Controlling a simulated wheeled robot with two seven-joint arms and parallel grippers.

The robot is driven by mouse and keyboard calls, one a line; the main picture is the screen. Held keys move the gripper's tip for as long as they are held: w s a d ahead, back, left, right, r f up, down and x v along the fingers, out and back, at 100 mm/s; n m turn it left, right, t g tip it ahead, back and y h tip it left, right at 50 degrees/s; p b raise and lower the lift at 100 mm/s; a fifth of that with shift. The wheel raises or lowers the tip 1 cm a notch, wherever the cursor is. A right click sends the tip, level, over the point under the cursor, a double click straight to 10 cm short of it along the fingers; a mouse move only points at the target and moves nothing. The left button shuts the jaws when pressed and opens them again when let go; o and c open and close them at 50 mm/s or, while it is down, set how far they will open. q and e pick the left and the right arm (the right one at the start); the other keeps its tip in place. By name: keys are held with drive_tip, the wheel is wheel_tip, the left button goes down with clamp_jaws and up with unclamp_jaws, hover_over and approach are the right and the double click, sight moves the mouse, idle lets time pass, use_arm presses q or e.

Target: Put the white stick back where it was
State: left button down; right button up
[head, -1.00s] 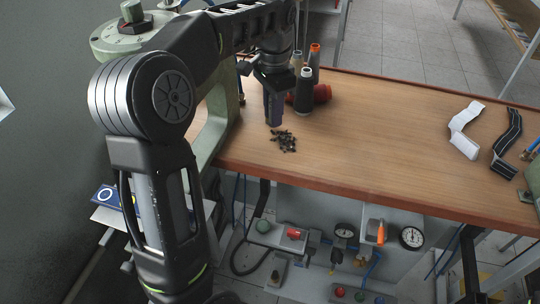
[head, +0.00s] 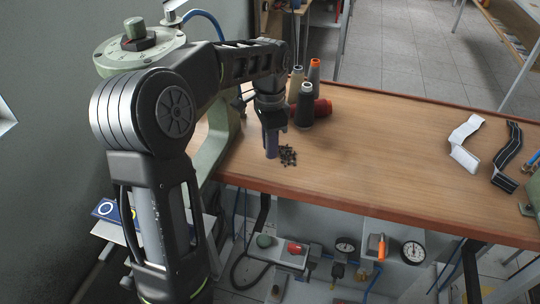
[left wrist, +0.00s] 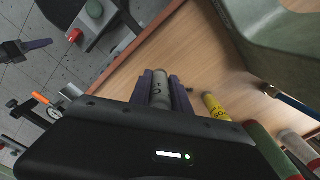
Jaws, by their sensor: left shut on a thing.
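My left gripper (head: 271,145) is at the left end of the wooden table, just left of a small pile of dark bits (head: 288,155). It points down. In the left wrist view its purple fingers (left wrist: 161,92) are shut on a pale grey-white stick (left wrist: 160,88) with dark marks. The stick's lower end is hidden, so I cannot tell whether it touches the table. In the head view the fingers hide the stick. A dark shape with a purple tip (left wrist: 38,44), which looks like my right gripper, shows at the left of the wrist view; its opening is unclear.
A pale green machine body (head: 222,140) is close on the left. A yellow cylinder (left wrist: 214,106) is near the fingers. White and black strips (head: 464,145) lie right; mid-table (head: 390,145) is clear.

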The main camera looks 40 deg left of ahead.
use_arm(q)
drive_tip(key=shift+f, duration=0.2)
drive_tip(key=shift+f, duration=1.75)
drive_tip(key=shift+f, duration=0.2)
drive_tip(key=c, duration=1.2)
unclamp_jaws()
drive_tip(key=shift+r, duration=0.1)
wheel_tip(320, 180, up, 12)
drive_tip(key=shift+r+p, duration=0.1)
drive_tip(key=shift+p, duration=0.5)
